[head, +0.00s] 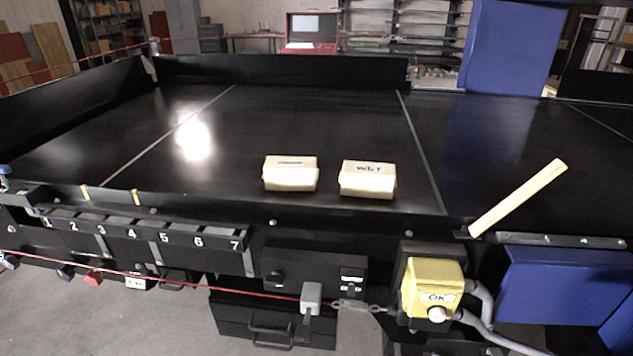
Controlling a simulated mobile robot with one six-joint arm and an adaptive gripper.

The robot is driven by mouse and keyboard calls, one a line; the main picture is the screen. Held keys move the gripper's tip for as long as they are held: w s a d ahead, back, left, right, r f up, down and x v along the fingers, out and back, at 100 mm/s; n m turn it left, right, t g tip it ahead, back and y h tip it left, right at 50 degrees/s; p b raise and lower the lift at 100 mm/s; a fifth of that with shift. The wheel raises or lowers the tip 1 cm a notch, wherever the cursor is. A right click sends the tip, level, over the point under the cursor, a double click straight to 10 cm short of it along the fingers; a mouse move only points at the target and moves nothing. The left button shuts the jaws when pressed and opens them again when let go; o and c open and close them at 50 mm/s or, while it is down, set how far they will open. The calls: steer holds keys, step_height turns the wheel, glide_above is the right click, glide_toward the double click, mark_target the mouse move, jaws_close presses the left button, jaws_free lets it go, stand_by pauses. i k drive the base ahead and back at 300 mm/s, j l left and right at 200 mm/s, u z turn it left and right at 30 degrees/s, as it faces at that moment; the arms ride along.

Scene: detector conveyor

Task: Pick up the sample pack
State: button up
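Two pale cream packs lie side by side on the black conveyor belt, near its front edge and a little right of the picture's middle. The left pack (291,174) has a dark line-like mark on top that I cannot read. The right pack (367,179) has dark lettering on top that looks like "WET". A narrow gap separates them. I cannot tell from the labels which one is the sample pack. My gripper is not in view.
A black conveyor (290,120) has a raised wall at the back and left. A pale wooden stick (518,198) slants up at the front right. A yellow OK button box (434,285), numbered slots (140,228) and a red cord line the front. A blue housing (512,45) stands back right.

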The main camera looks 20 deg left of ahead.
mark_target(375, 180)
steer(key=u, duration=0.6)
steer(key=i+l+z, duration=0.15)
steer(key=i+z, duration=0.55)
steer(key=i, duration=0.25)
